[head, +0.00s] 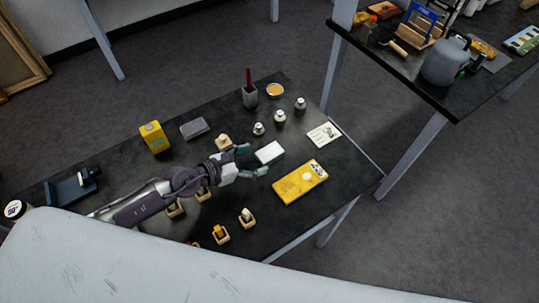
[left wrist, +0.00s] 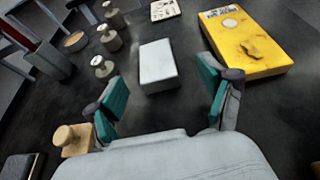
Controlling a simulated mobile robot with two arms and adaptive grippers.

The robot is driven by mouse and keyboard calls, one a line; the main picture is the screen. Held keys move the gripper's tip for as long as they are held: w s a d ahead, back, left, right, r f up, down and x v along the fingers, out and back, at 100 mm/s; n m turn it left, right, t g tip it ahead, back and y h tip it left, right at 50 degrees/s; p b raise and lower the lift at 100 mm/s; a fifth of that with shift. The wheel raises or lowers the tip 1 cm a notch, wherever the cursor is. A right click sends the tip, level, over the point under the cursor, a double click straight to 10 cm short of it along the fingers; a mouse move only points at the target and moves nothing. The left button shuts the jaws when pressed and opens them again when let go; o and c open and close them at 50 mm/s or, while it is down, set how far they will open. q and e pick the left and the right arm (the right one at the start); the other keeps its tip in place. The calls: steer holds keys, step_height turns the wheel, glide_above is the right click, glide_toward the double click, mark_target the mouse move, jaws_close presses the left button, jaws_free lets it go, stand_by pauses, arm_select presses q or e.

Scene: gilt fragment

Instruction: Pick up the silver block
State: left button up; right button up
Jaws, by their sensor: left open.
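The silver block (head: 269,152) is a small pale rectangular block lying flat on the black table (head: 335,180). It also shows in the left wrist view (left wrist: 158,68), just beyond the fingertips and between their lines. My left gripper (head: 253,160) reaches in from the left, low over the table. Its green-padded fingers (left wrist: 163,95) are spread wide with nothing between them. A gap of dark table shows between the pads and the block. My right gripper is not in view.
A yellow box (head: 300,182) lies to the block's right. Three knobbed weights (head: 280,117) stand behind it, near a grey cup (head: 250,95) and a round tin (head: 275,90). A wooden piece (left wrist: 72,139) sits beside my left finger. A card (head: 324,134) lies at the back right.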

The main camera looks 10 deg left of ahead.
mark_target(271, 151)
arm_select(q)
steer(key=x, duration=0.6)
steer(key=shift+w+a, duration=0.2)
steer(key=shift+r, duration=0.1)
steer(key=c, duration=1.5)
